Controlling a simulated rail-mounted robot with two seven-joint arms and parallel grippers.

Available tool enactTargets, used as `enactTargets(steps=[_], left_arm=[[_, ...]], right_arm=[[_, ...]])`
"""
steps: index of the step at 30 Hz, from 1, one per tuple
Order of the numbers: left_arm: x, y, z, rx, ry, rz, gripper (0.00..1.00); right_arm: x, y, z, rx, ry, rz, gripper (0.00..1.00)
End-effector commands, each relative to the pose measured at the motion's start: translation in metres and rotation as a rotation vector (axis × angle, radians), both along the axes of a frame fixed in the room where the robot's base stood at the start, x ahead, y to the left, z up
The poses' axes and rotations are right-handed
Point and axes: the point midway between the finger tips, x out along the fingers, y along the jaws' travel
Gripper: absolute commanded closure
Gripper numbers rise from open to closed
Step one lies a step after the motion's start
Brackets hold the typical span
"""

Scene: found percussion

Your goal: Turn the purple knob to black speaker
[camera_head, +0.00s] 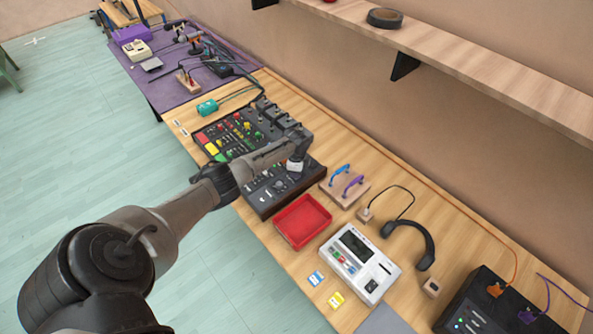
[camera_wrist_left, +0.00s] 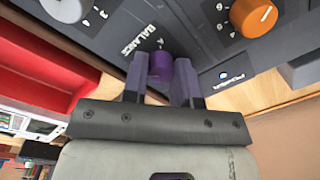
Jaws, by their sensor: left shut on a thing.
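In the left wrist view the purple knob (camera_wrist_left: 160,68) sits on a dark panel, beside the word BALANCE. My left gripper (camera_wrist_left: 159,78) is shut on it, with one finger on each side. In the head view my left gripper (camera_head: 290,175) reaches down onto the front part of the black control panel (camera_head: 266,202), and the purple knob is hidden there. I cannot read which mark the knob points to. A black box (camera_head: 478,318) with orange and purple plugs stands at the lower right; I cannot tell whether it is the speaker.
The panel also bears an orange knob (camera_wrist_left: 253,16) and a pale knob (camera_wrist_left: 64,8). A red tray (camera_head: 302,221) lies beside the panel on the wooden table. A wooden block with blue and purple handles (camera_head: 345,187), a white device (camera_head: 361,262) and headphones (camera_head: 424,240) lie farther right.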

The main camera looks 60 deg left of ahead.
Motion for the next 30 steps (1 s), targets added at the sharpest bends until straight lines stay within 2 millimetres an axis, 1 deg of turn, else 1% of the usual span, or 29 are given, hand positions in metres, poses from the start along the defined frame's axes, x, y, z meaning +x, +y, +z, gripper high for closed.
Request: enactTargets(steps=[5,6,13,20,23,26,30], left_arm=[[0.0,0.0,0.0,0.0,0.0,-0.001,0.97],[0.0,0.0,0.0,0.001,0.001,-0.001,0.7],[0.0,0.0,0.0,0.0,0.0,0.0,0.48],[0.0,0.0,0.001,0.0,0.0,0.0,0.48],[0.0,0.0,0.006,0.001,-0.001,0.0,0.48],[0.0,0.0,0.019,0.001,-0.002,0.001,0.48],[-0.001,-0.001,0.045,0.002,-0.002,-0.001,0.48]], right_arm=[[0.0,-0.001,0.0,-0.002,0.0,0.002,0.57],[0.0,0.0,0.0,-0.001,0.0,0.001,0.57],[0.0,0.0,0.0,0.0,0.0,0.0,0.57],[0.0,0.002,0.0,0.005,0.0,-0.004,0.57],[0.0,0.002,0.002,0.008,0.0,-0.006,0.57],[0.0,0.003,0.007,0.009,0.0,-0.006,0.57],[0.0,0.003,0.013,0.009,0.0,-0.006,0.57]])
